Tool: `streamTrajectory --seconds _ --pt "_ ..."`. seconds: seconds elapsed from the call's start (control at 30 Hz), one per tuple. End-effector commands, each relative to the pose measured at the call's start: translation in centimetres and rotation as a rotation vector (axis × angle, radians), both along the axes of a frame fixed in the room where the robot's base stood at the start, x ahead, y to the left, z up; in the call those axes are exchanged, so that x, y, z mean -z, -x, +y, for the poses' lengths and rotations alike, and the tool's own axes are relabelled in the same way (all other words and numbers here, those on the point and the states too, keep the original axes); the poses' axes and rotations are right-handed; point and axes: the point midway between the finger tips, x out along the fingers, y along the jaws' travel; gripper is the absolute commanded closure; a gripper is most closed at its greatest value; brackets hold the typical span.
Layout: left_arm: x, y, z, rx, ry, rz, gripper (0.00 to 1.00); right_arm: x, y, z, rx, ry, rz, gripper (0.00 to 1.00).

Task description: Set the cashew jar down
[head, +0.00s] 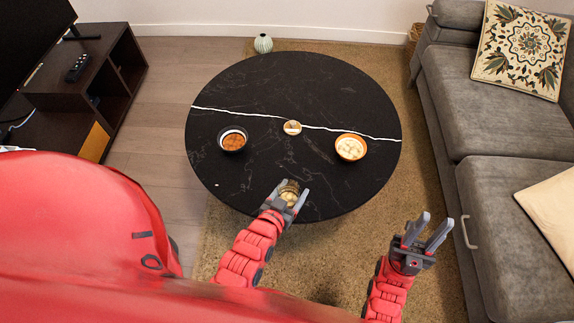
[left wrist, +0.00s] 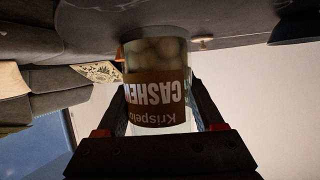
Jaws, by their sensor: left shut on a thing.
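The cashew jar (head: 288,191) is over the near edge of the round black table (head: 290,85). My left gripper (head: 292,189) is shut around it. In the left wrist view the jar (left wrist: 158,95) sits between the two fingers, with its brown Krispeko cashew label upside down in the picture. The tabletop (left wrist: 230,22) fills the top of that view, right by the jar's end. I cannot tell whether the jar touches it. My right gripper (head: 436,221) is open and empty, off the table's right front side above the rug.
On the table stand a dark bowl (head: 233,140) with orange-brown contents, an orange bowl (head: 350,147) with pale contents and a small round item (head: 292,127). The near tabletop between them is clear. A grey sofa (head: 500,140) stands right, a dark TV cabinet (head: 95,75) left.

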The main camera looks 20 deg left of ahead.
Motion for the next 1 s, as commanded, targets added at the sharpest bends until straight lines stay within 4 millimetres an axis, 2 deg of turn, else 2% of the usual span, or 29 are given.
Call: streamTrajectory --seconds 0.03,0.2,0.43,0.73,0.9,1.0 --pt "0.0 -1.5 0.5 -0.005 -0.003 -0.007 1.0 0.3 0.0 0.0 0.0 0.0 0.0 0.66" --pt "0.3 -6.1 1.9 -0.005 -0.003 -0.009 1.0 0.6 0.0 0.0 0.0 0.0 0.0 0.66" --pt "0.8 -10.8 3.1 -0.001 -0.001 -0.005 1.0 1.0 0.0 0.0 0.0 0.0 0.0 0.66" --pt "1.1 -13.2 3.7 -0.002 0.001 -0.004 1.0 1.2 0.0 0.0 0.0 0.0 0.0 0.66" --pt "4.3 -13.0 3.6 -0.001 0.001 0.004 1.0 1.8 0.0 0.0 0.0 0.0 0.0 0.66" --pt "4.7 -13.0 3.7 -0.001 0.001 -0.003 1.0 1.8 0.0 0.0 0.0 0.0 0.0 0.66"
